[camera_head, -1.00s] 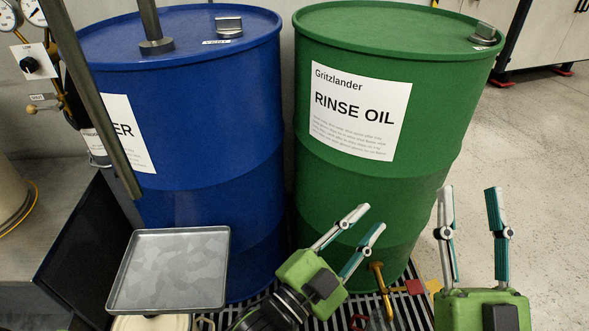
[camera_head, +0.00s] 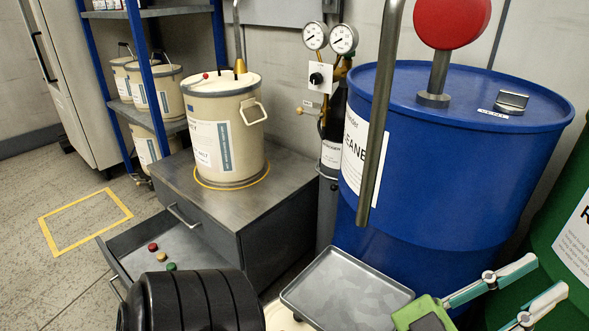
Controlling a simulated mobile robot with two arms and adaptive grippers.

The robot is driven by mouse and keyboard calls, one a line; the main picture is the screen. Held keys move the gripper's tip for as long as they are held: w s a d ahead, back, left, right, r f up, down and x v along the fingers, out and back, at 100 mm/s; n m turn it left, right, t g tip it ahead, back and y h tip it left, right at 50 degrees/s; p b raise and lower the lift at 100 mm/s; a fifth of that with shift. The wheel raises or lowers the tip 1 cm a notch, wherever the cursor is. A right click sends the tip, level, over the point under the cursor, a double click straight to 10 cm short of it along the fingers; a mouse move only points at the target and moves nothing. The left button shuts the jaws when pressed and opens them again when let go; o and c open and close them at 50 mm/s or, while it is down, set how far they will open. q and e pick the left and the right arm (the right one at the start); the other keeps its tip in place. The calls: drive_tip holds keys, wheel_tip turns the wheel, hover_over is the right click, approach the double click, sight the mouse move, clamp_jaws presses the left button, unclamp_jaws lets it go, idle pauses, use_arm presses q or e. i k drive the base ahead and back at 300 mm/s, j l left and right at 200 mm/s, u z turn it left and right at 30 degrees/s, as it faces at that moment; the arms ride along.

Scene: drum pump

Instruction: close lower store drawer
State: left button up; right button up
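The lower store drawer (camera_head: 128,250) is pulled out of the grey metal cabinet (camera_head: 262,247), at the lower left in the head view. Red, yellow and green caps lie inside it. A black part of my arm covers the drawer's near right part; a bit of its handle shows at the front left. The drawer front above, with a bar handle (camera_head: 183,215), is shut. My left gripper (camera_head: 543,278) is at the lower right, its two fingers apart and empty, beyond the grey tray and far from the drawer. My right gripper is out of view.
A cream bucket (camera_head: 238,138) stands on the cabinet top. A grey tray (camera_head: 350,294) and a blue drum (camera_head: 450,170) with a red-topped post stand right of the cabinet. A blue-framed shelf (camera_head: 160,80) is behind. Floor left of the drawer, with a yellow square (camera_head: 88,219), is clear.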

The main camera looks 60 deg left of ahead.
sight(128, 254)
drive_tip(key=l+u, duration=0.1)
drive_tip(key=u, duration=0.3)
drive_tip(key=k+u, duration=0.1)
drive_tip(key=u, duration=0.65)
drive_tip(key=k+u, duration=0.1)
drive_tip(key=u, duration=1.9)
